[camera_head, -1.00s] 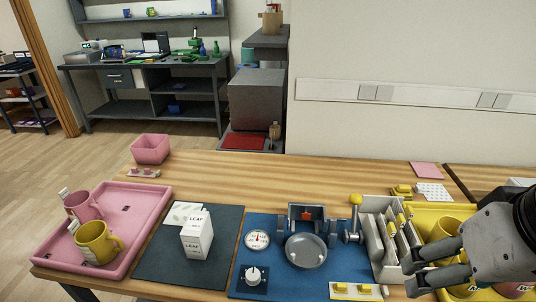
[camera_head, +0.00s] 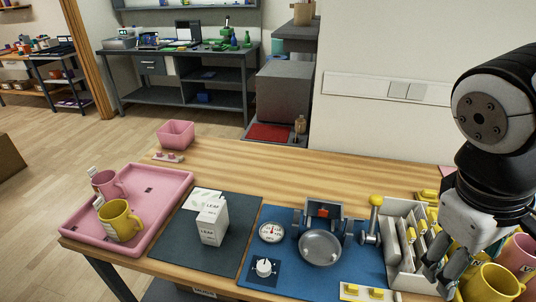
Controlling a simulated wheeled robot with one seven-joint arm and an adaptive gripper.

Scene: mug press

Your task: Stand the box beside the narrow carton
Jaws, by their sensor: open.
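A white carton (camera_head: 212,226) marked LEAF stands upright on the dark mat (camera_head: 180,248). A second white, low, flat-lying piece (camera_head: 205,195) is just behind it on the mat, partly hidden by the carton. It may be the box; I cannot tell whether the two touch. My gripper (camera_head: 447,284) is open at the right, fingers pointing down between the grey-white rack and the mugs. It is far to the right of the carton, and I see nothing held in it.
A pink tray (camera_head: 75,238) with a pink and a yellow mug lies left of the mat. A blue mat (camera_head: 252,285) with a press, dial and knob lies to its right. The rack (camera_head: 405,262) and more mugs (camera_head: 492,285) are near my gripper.

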